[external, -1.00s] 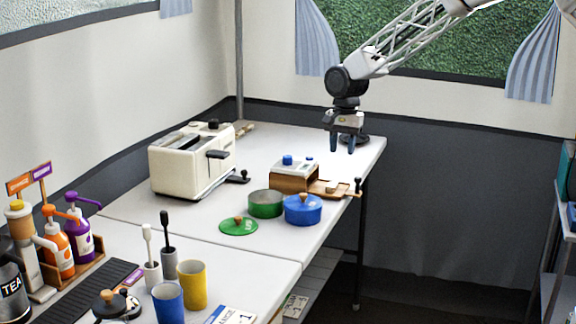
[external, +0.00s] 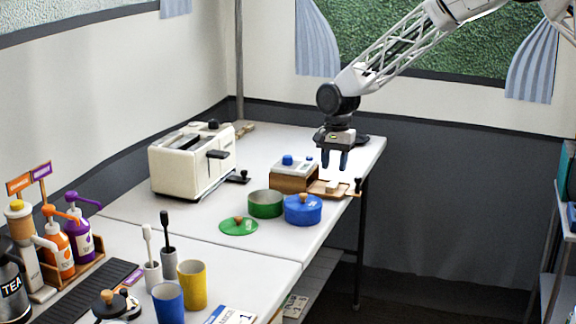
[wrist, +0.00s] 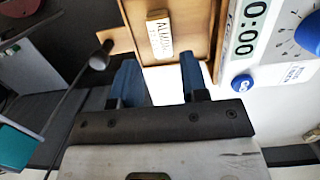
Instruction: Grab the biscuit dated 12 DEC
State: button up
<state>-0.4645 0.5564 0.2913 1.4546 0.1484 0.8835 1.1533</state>
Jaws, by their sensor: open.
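My gripper (external: 334,160) is open and empty, pointing down above the small wooden tray (external: 317,188) at the table's far right side. In the wrist view its blue fingers (wrist: 160,75) are spread at the near edge of the tray (wrist: 190,18). A small pale block (external: 333,186) lies on the tray. In the wrist view this block (wrist: 159,35) sits ahead of the gap between the fingers and carries dark lettering that I cannot fully read. I see no 12 DEC date, so I cannot tell whether it is the biscuit.
A box with a blue knob and a 0:00 display (wrist: 245,30) stands beside the tray. A blue lidded pot (external: 303,211), a green pot (external: 265,204) and its lid (external: 239,227) are nearby. A cream toaster (external: 190,168) stands left. A thin dark post (external: 358,187) rises at the tray's right end.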

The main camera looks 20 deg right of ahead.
aim_at(332, 183)
dwell(0.3)
jog(key=shift+s+a+f, duration=0.1)
jog(key=shift+a+f, duration=0.05)
jog(key=shift+f, duration=1.15)
jog(key=shift+s+a+f, duration=0.1)
jog(key=shift+a+f, duration=0.05)
jog(key=shift+f, duration=1.15)
jog(key=c, duration=0.7)
